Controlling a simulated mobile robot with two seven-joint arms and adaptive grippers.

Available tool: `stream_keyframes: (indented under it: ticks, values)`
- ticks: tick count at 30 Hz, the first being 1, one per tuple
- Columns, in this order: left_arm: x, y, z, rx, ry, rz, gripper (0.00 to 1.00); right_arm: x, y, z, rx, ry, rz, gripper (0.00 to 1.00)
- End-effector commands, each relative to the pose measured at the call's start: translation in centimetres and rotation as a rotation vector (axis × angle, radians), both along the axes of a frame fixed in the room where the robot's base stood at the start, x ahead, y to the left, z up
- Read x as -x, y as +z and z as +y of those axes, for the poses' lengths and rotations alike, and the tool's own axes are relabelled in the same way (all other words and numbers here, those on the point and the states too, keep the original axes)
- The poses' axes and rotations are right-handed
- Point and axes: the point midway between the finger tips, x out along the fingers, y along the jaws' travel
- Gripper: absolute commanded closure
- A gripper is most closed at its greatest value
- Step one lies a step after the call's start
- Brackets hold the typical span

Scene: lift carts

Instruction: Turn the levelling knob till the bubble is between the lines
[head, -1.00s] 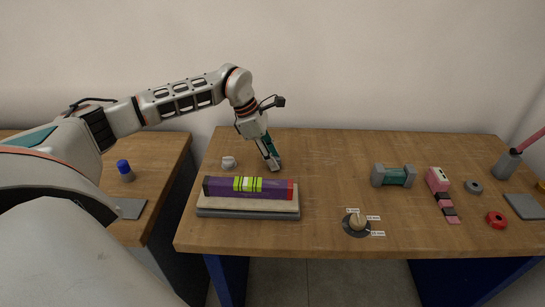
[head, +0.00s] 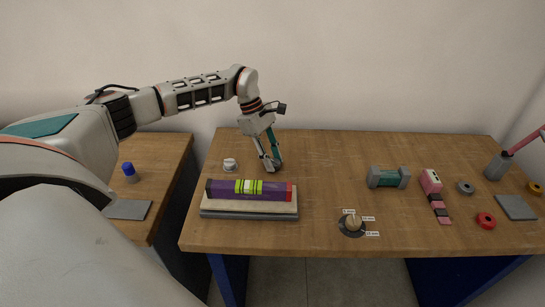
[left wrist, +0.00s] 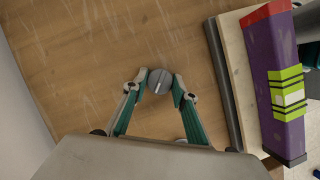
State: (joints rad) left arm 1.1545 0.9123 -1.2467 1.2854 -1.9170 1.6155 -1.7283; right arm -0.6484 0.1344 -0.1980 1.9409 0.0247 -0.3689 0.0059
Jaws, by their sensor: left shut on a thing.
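My left gripper (head: 271,168) points down behind the board and is shut on this knob. My right gripper is not in view.
A small white piece (head: 229,164) stands left of the gripper. A dial with labels (head: 353,223) is near the front edge. A green-grey block (head: 388,178), a pink piece (head: 431,182) and a red ring (head: 486,220) lie to the right. The table's middle is clear.

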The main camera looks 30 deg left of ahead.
Motion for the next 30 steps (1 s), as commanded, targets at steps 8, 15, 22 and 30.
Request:
stream_keyframes:
  ticks: [8, 15, 22, 30]
  values:
    - [0.0, 0.0, 0.0, -0.001, -0.010, 0.000, 0.94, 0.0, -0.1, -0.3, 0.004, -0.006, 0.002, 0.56]
    - [0.0, 0.0, 0.0, -0.001, -0.009, -0.001, 0.56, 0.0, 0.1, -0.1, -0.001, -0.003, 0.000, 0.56]
    - [0.0, 0.0, 0.0, -0.001, -0.009, 0.000, 0.56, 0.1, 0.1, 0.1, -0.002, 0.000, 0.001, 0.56]
    - [-0.1, 1.5, 0.7, -0.001, -0.007, -0.004, 0.56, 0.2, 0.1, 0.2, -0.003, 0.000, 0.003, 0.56]
